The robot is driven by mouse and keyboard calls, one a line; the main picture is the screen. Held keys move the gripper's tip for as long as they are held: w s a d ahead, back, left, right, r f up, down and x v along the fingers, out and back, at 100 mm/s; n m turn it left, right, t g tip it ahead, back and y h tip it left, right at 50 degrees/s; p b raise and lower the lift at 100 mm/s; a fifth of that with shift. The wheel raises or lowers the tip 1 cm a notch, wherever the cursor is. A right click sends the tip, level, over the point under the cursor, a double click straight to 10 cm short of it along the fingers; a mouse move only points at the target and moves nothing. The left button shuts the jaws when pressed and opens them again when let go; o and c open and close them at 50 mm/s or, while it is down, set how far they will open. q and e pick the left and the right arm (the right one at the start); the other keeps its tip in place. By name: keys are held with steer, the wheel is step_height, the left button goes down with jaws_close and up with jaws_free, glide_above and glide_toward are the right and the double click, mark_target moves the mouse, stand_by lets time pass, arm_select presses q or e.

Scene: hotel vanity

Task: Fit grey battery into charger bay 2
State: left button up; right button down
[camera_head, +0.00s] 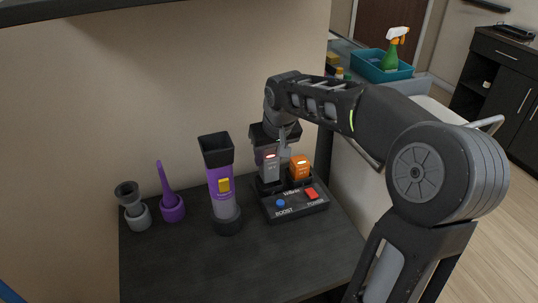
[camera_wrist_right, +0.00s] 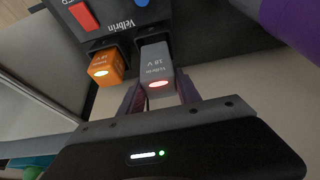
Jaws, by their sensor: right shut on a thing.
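The grey battery (camera_head: 269,171) is upright at the left bay of the black charger (camera_head: 290,210); it also shows in the right wrist view (camera_wrist_right: 157,68), its light glowing red. Its lower end is at the bay opening; I cannot tell whether it is fully seated. My right gripper (camera_wrist_right: 160,92) is shut on it, a finger on either side, reaching down from above in the head view. An orange battery (camera_head: 299,168) stands in the bay to the right; its light glows pale yellow in the right wrist view (camera_wrist_right: 106,68). My left gripper is not in view.
A purple and grey handheld vacuum (camera_head: 221,185) stands left of the charger. A purple nozzle (camera_head: 169,192) and a grey nozzle (camera_head: 134,205) stand further left. The front of the dark counter (camera_head: 230,265) is clear. A wall rises behind.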

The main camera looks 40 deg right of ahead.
mark_target(272, 159)
steer(key=shift+f, duration=0.2)
stand_by(0.5)
steer(key=shift+f+b, duration=0.7)
steer(key=shift+b, duration=0.05)
steer(key=shift+f+b, duration=1.35)
steer(key=shift+f, duration=0.25)
stand_by(1.7)
steer(key=c, duration=0.8)
jaws_free()
steer(key=shift+o, duration=0.2)
steer(key=v, duration=0.7)
steer(key=shift+s+a+r, duration=0.1)
steer(key=shift+s+r, duration=0.05)
steer(key=shift+r, duration=0.25)
